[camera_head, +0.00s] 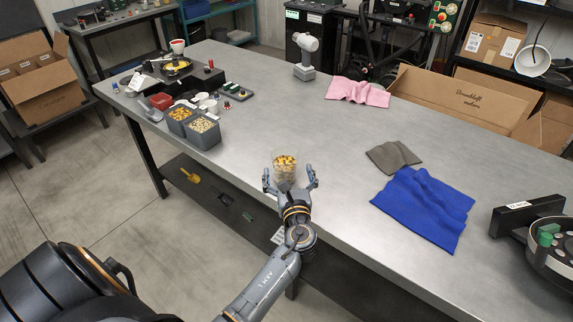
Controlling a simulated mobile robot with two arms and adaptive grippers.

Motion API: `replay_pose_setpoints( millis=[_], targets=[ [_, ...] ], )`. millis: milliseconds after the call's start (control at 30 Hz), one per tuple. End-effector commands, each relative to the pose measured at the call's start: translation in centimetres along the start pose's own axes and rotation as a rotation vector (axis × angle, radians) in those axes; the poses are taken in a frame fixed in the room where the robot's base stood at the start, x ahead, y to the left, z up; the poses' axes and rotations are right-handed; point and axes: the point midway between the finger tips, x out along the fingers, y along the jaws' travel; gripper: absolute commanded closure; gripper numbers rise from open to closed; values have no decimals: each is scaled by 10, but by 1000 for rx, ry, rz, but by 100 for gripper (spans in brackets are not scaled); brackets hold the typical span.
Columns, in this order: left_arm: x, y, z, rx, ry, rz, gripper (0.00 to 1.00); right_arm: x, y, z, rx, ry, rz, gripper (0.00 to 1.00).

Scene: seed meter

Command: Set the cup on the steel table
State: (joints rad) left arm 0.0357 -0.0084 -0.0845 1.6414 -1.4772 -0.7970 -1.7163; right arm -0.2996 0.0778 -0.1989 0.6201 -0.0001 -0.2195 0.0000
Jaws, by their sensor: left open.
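A clear cup (285,168) with yellow and pale seeds in it is near the front edge of the steel table (330,131), toward the middle. It looks upright. My left gripper (289,181) is at the cup from the front edge side, with its open fingers on either side of the cup. Whether the cup's base touches the tabletop is hard to tell, as the gripper hides its lower part. My right gripper is not in view.
Grey bins of seeds (178,124) stand at the left among small parts. A blue cloth (423,208), a grey cloth (393,156) and a pink cloth (357,91) lie on the right half. A round device (552,248) is at the right edge. The tabletop around the cup is clear.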

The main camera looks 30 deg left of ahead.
Motion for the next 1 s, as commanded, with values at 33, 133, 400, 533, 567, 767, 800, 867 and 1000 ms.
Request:
replay_pose_setpoints(
  millis=[33, 133, 400, 533, 567, 767, 800, 867, 1000],
  targets=[
    [-14, 0, -4, -2, 4, -2, 3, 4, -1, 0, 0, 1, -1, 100],
    [-36, 0, -3, -1, 3, -2, 3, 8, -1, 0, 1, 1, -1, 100],
    [-76, 0, -2, -1, 2, -1, 3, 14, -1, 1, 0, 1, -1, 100],
    [-82, 0, 0, 0, 1, 1, 3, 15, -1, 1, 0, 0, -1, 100],
    [-82, 0, 0, 0, 0, 1, 3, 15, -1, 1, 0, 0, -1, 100],
    [-82, 0, 0, 0, 0, 1, 3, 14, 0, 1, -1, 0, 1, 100],
    [-82, 0, 0, 0, 0, 1, 3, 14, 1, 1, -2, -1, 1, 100],
    [-82, 0, 0, 0, 0, 1, 3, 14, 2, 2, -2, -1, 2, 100],
    [-82, 0, 0, 0, 0, 0, 3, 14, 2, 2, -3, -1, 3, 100]
  ],
)
